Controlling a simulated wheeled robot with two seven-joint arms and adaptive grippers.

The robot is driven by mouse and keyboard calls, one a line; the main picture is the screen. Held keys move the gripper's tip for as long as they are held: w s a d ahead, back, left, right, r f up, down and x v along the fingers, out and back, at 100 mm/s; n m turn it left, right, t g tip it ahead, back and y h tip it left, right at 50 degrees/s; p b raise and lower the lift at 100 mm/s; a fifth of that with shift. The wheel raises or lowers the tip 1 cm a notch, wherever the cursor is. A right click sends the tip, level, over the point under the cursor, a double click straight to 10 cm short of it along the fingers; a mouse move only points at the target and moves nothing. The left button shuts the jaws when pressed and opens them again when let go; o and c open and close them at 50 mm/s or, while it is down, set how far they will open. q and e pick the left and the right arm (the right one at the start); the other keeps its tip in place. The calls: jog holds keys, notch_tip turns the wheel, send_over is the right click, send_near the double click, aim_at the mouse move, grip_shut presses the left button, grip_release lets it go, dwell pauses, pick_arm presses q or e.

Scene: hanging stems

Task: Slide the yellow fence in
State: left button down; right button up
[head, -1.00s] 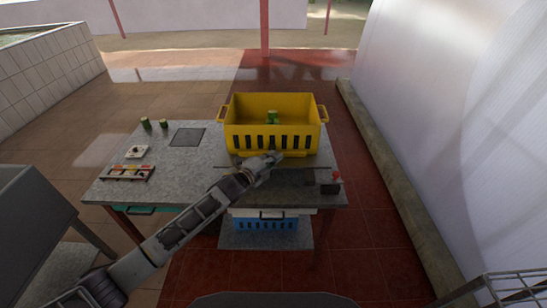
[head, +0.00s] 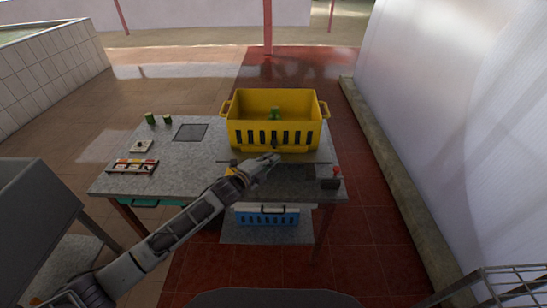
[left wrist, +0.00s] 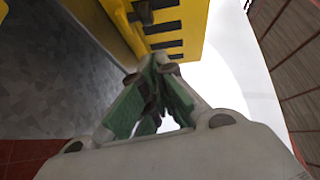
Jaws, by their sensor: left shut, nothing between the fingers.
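A small yellow piece (head: 231,171), perhaps part of the yellow fence, shows beside my left forearm on the grey table; my arm hides most of the area around it. A thin dark rod (head: 312,162) runs across the table in front of the large yellow crate (head: 244,134). My left gripper (head: 277,157) is shut and empty, in front of the crate near the rod. In the left wrist view its green-padded fingers (left wrist: 152,105) meet below the slotted yellow wall (left wrist: 182,30). Contact with the rod cannot be told. My right gripper is not in view.
The grey table (head: 190,155) carries green cylinders (head: 151,118), a dark plate (head: 190,132), a rack with coloured pieces (head: 132,166) and a dark block with a red knob (head: 331,182). A blue crate (head: 268,217) sits below. A white wall (head: 450,130) stands at right.

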pick_arm(q)
jog(key=v, duration=0.6)
jog(key=shift+s+a+b, duration=0.25)
jog(key=shift+a+b, duration=0.05)
dwell(0.5)
jog(key=s+a+f+n+g+y, duration=0.3)
jog(key=s+a+f+n, duration=0.15)
jog(key=s+n, duration=0.4)
jog(key=s+a+f+n+g+y, duration=0.35)
jog(key=s+a+n, duration=0.25)
jog(key=s, duration=0.5)
jog(key=s+a+f+n+g+y, duration=0.35)
jog(key=s+a+n, duration=0.25)
jog(key=s+n, duration=0.3)
jog(key=s+f+m+g, duration=0.1)
jog(key=s+f+m, duration=0.15)
jog(key=f, duration=3.05)
jog(key=s+a+f, duration=0.2)
jog(key=s+f, duration=0.8)
jog(key=s, duration=0.1)
jog(key=s+a+f+g, duration=0.1)
jog(key=s+a+f, duration=0.1)
jog(key=s+f, duration=0.8)
jog(key=shift+s+a, duration=0.4)
jog(key=shift+s, duration=0.45)
